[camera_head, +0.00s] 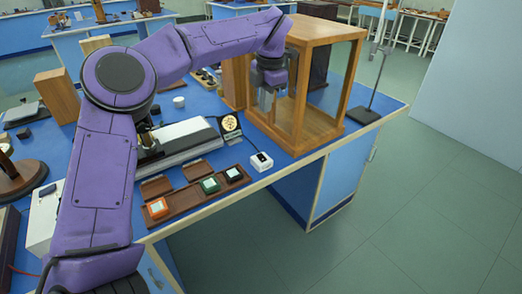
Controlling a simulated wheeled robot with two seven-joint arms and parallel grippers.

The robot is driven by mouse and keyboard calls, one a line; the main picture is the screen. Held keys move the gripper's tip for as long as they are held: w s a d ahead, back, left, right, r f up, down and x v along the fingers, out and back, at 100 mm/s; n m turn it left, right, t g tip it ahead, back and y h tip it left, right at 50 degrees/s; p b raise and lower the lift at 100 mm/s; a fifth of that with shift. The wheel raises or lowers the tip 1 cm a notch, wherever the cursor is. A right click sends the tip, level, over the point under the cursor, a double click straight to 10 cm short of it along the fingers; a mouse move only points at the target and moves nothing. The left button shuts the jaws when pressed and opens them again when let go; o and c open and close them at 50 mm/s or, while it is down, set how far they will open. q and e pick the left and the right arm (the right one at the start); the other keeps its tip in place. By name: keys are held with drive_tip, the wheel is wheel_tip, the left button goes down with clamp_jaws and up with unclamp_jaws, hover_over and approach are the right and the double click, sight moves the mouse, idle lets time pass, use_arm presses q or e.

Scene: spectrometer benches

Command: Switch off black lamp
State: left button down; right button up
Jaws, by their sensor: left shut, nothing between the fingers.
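A brown wooden strip (184,203) at the bench's front edge holds three push switches with pale tops. One has an orange base (157,208), one a green base (210,186) and one a black base (234,175), the rightmost. I cannot tell for certain which thing is the black lamp. A black piece with a round cream-and-gold face (230,124) stands behind the strip. My right gripper is not in view.
The wooden frame case (297,135) stands on the blue bench's right part. A small white box (261,161) sits at the front edge. A long grey-and-white instrument (183,140) lies behind the strip. A thin stand (366,112) rises at the right corner. Floor is clear at right.

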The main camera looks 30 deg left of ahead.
sight(261, 155)
use_arm(q)
drive_tip(key=f, duration=0.6)
drive_tip(key=a+f, duration=0.1)
drive_tip(key=f, duration=0.5)
drive_tip(key=w+a+f, duration=0.1)
drive_tip(key=f, duration=0.5)
drive_tip(key=shift+p, duration=0.35)
